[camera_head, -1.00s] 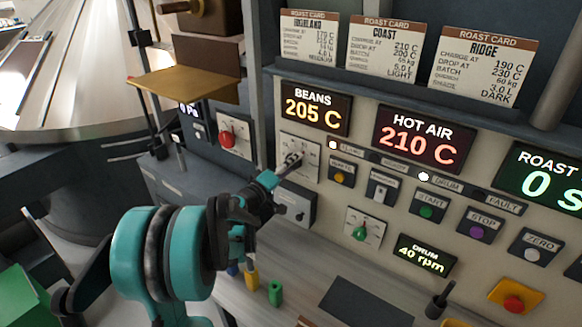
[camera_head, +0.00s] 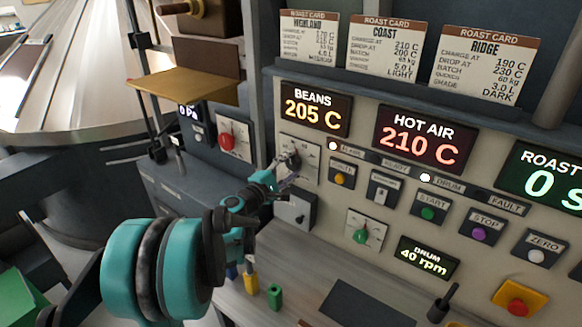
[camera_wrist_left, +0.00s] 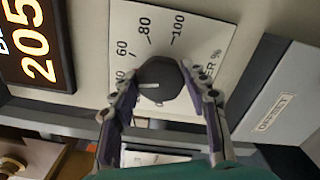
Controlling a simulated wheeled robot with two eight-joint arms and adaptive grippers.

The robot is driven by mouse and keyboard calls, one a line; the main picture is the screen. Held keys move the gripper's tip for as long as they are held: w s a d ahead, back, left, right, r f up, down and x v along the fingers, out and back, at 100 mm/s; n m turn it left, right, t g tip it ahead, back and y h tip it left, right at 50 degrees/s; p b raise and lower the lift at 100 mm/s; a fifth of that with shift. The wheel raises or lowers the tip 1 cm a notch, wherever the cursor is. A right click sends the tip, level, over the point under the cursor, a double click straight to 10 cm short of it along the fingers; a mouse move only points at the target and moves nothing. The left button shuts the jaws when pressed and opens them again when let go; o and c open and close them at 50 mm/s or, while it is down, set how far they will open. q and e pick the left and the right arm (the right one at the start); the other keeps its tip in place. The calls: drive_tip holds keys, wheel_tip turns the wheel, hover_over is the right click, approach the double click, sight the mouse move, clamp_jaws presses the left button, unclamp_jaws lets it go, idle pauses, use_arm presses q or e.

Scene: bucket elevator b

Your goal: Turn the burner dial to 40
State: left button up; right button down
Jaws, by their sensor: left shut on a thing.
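The burner dial (camera_wrist_left: 160,84) is a round dark knob on a white scale plate (camera_wrist_left: 205,42), which has marks 60, 80 and 100 and lettering ending in "ER %". Its white pointer line points left in the wrist view, toward a partly hidden mark below 60. My left gripper (camera_wrist_left: 164,100) has a finger on each side of the dial and is shut on it. In the head view the dial (camera_head: 291,160) is partly covered by my left gripper (camera_head: 285,176). My right gripper is not in view.
The BEANS display (camera_head: 316,109) reads 205 C and HOT AIR (camera_head: 424,139) reads 210 C. A grey box (camera_head: 294,208) sits just below the dial. A red knob (camera_head: 227,141) is to the left, a green dial (camera_head: 361,236) to the lower right. Roast cards (camera_head: 398,47) stand above.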

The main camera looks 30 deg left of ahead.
use_arm(q)
drive_tip(key=shift+n, duration=0.6)
drive_tip(key=o, duration=1.2)
drive_tip(key=shift+c, duration=0.2)
drive_tip(key=s+a, duration=0.1)
drive_tip(key=s, duration=1.1)
